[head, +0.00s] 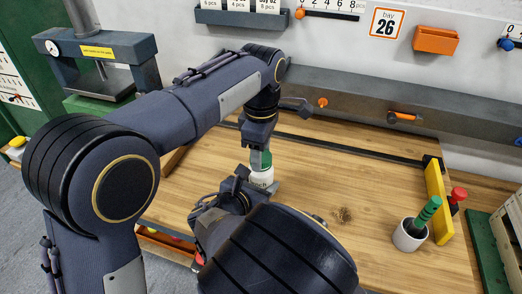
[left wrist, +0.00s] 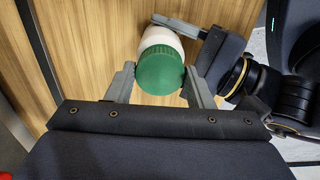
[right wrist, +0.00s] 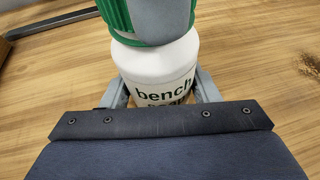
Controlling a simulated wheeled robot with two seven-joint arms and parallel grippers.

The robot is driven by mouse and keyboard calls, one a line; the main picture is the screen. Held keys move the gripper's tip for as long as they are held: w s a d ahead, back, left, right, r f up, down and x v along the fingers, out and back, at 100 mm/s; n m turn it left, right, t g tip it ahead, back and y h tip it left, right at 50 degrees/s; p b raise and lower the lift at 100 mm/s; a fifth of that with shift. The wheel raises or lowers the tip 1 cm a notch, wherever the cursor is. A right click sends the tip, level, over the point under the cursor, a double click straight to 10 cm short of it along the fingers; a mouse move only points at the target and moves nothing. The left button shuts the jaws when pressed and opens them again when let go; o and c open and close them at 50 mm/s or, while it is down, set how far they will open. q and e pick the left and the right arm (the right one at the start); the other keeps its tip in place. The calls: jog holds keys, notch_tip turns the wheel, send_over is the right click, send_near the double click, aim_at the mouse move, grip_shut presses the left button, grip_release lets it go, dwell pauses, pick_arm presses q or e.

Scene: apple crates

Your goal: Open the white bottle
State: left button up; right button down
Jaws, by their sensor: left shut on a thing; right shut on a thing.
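The white bottle (head: 262,178) stands upright over the wooden bench, with its green cap (head: 266,159) on top. In the right wrist view the white body (right wrist: 160,65) carries black lettering that reads "bench". My left gripper (head: 262,150) comes from above and is shut on the green cap, which also shows between its fingers in the left wrist view (left wrist: 160,72). My right gripper (right wrist: 163,88) is shut on the white body below the cap. Whether the cap has turned on the bottle cannot be told. My right arm hides part of the bottle's base in the head view.
The wooden bench (head: 370,195) has free room right of the bottle, with a small brown pile (head: 341,214) on it. A grey rail (head: 400,108) runs along the back.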

pick_arm(q)
jog(key=shift+r, duration=0.2)
jog(key=shift+r, duration=0.95)
jog(key=shift+r, duration=2)
pick_arm(e)
jog(key=shift+c, duration=2.2)
grip_release()
